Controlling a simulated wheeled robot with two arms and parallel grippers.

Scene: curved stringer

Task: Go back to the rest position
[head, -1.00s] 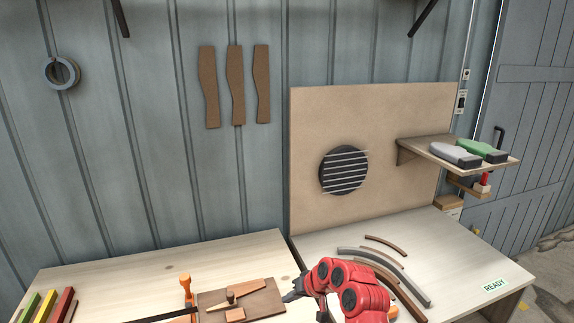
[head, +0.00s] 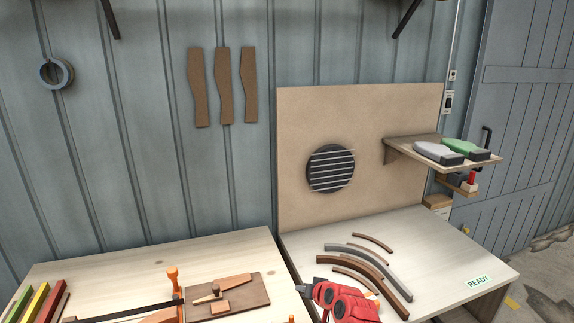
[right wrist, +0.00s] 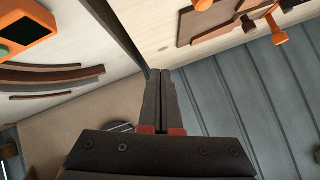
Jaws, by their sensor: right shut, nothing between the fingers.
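My right gripper (head: 303,288) shows at the bottom of the head view, with my red arm behind it. It is over the left edge of the right-hand table, near the seam between the tables. In the right wrist view its two dark fingers (right wrist: 161,75) are together with nothing between them. Curved strips, grey (head: 385,265) and brown (head: 362,262), lie on the right table beside the gripper, apart from it. My left gripper is not in view.
The left table (head: 110,265) holds a board (head: 255,295) with wooden pieces, an orange clamp (head: 173,280) and coloured bars (head: 30,305). A shelf (head: 400,150) with two tools juts from the upright panel (head: 290,120). The right table's (head: 440,240) right side is mostly clear.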

